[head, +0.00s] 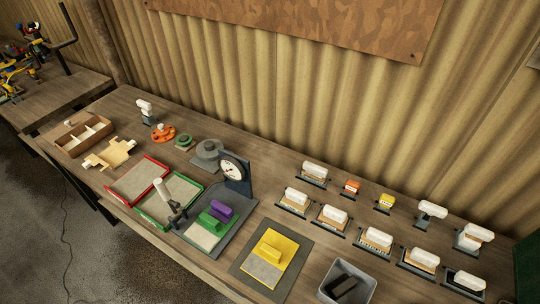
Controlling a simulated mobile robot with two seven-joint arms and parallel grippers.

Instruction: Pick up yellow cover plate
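The yellow cover plate (284,247) lies on a dark grey mat (247,261) near the front edge of the table, right of centre. Neither of my grippers shows in the head view, and nothing is touching the plate.
Left of the mat, a dark tray (244,232) holds green and purple pieces, with a gauge (233,169) behind. A grey bin (370,287) with dark items stands right of the mat. Several white-topped blocks (379,237) stand at right. Red (118,202) and green (146,212) trays lie left.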

